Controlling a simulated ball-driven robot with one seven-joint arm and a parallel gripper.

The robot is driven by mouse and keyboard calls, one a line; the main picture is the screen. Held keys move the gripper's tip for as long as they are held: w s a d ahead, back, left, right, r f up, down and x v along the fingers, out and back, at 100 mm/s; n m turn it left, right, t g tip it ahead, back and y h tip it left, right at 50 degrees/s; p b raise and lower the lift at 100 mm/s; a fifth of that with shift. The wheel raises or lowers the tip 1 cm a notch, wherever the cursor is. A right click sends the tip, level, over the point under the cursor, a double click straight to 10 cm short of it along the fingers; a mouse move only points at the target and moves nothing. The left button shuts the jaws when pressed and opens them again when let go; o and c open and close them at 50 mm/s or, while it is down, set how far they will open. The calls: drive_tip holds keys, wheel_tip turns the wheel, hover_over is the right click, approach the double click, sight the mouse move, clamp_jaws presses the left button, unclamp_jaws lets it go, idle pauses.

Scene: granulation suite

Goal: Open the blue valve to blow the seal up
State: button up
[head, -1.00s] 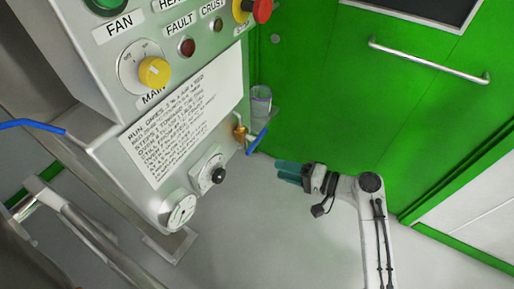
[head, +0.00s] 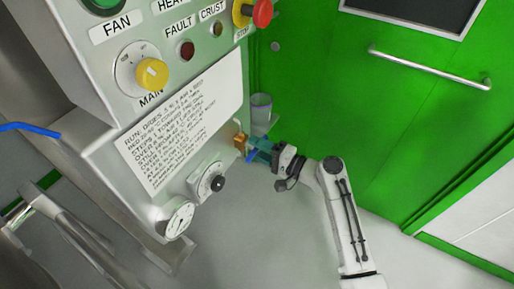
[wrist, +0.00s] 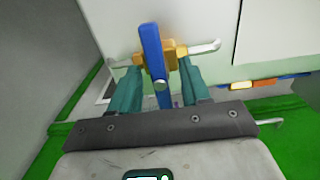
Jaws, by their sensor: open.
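The blue valve's lever (wrist: 152,50) stands upright in the wrist view, in front of its brass body (wrist: 172,55) on the side of the pale panel. In the head view the brass body (head: 239,142) shows at the panel's right edge, with part of the blue lever (head: 252,156) beside my gripper (head: 259,149). My gripper is open. In the wrist view its two teal fingers (wrist: 158,72) stand on either side of the lever, with gaps visible. Whether either finger touches the lever I cannot tell.
The control panel carries a yellow MAIN knob (head: 152,74), a red stop button (head: 262,13), a black-knobbed dial (head: 217,183) and a gauge (head: 179,219). A clear cup (head: 261,107) sits close behind the valve. A green door (head: 370,110) stands behind. Floor at lower centre is clear.

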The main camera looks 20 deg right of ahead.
drive_tip(key=shift+w+a, duration=0.2)
clamp_jaws()
idle(0.4)
